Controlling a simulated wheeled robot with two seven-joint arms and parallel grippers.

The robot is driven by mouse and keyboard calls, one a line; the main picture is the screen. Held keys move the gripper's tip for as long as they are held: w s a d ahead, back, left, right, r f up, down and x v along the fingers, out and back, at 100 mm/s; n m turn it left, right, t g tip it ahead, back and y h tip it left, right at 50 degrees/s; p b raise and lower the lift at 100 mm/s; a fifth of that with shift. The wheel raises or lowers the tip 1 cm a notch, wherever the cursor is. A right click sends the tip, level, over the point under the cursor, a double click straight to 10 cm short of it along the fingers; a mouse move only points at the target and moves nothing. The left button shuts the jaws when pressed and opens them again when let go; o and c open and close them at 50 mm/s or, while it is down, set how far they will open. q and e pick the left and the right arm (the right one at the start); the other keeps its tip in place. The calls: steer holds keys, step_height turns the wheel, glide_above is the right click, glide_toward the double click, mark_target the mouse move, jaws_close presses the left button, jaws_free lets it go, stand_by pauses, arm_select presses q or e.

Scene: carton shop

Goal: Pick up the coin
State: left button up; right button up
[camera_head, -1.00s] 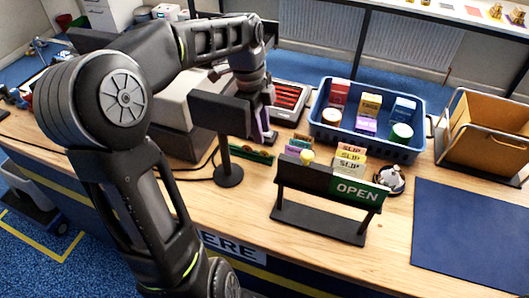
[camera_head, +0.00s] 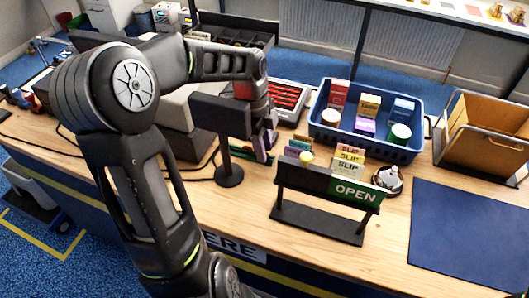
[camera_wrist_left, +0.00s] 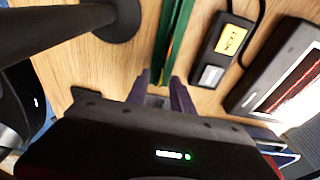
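I cannot make out a coin in any view. My left gripper (camera_head: 264,154) points down just above the counter, behind the OPEN sign. In the left wrist view its two fingers (camera_wrist_left: 159,78) stand apart with a gap, and I see nothing held between them. A narrow green strip-like object (camera_wrist_left: 172,38) lies just beyond the fingertips; in the head view the gripper and the sign post partly hide it (camera_head: 236,151). My right gripper is not in view.
The OPEN sign (camera_head: 355,190) and a black post-mounted display (camera_head: 229,176) stand close to the gripper. A blue crate (camera_head: 366,147) of small goods, a bell (camera_head: 388,181) and a blue mat (camera_head: 470,240) are to the right. A yellow-labelled black device (camera_wrist_left: 224,48) lies beside the green strip.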

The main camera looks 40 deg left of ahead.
arm_select(q)
steer(key=shift+c, duration=0.2)
stand_by(0.3)
jaws_close()
stand_by(0.4)
